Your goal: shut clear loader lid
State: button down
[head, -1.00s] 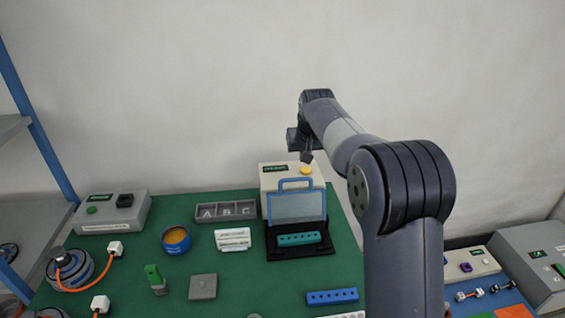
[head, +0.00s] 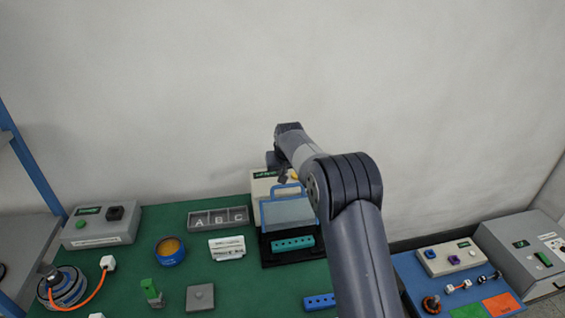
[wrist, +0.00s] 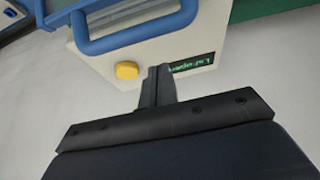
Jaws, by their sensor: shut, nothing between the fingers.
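The clear loader lid (head: 287,212) stands raised, with a blue frame and a blue handle on its top edge. It rises from the back of a black loader base (head: 290,257) holding a teal block with holes (head: 292,243). Behind it stands a cream box (head: 262,186) with a yellow button; its green display reads "Lid open" in the wrist view (wrist: 192,63). My gripper (head: 283,179) is shut and empty, above the box near the lid handle. In the wrist view, my fingertips (wrist: 160,72) are beside the yellow button (wrist: 126,70), with the blue handle (wrist: 140,44) beyond.
A grey A-B-C tray (head: 218,226), white labelled blocks (head: 227,254) and a blue round tin (head: 170,259) are left of the loader. A blue block with holes (head: 319,301) lies in front. My arm covers the area to the right.

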jog(key=shift+s+d+r, duration=0.1)
jog(key=shift+s+d, duration=0.1)
jog(key=shift+s, duration=0.75)
jog(key=shift+s+d+f+p, duration=0.2)
jog(key=shift+s+p, duration=0.1)
jog(key=shift+s, duration=0.3)
jog(key=shift+f+b, duration=0.1)
jog(key=shift+b, duration=0.2)
jog(key=shift+s+r+t+b, duration=0.2)
jog(key=shift+s+t+b, duration=0.1)
jog(key=shift+s+b, duration=0.25)
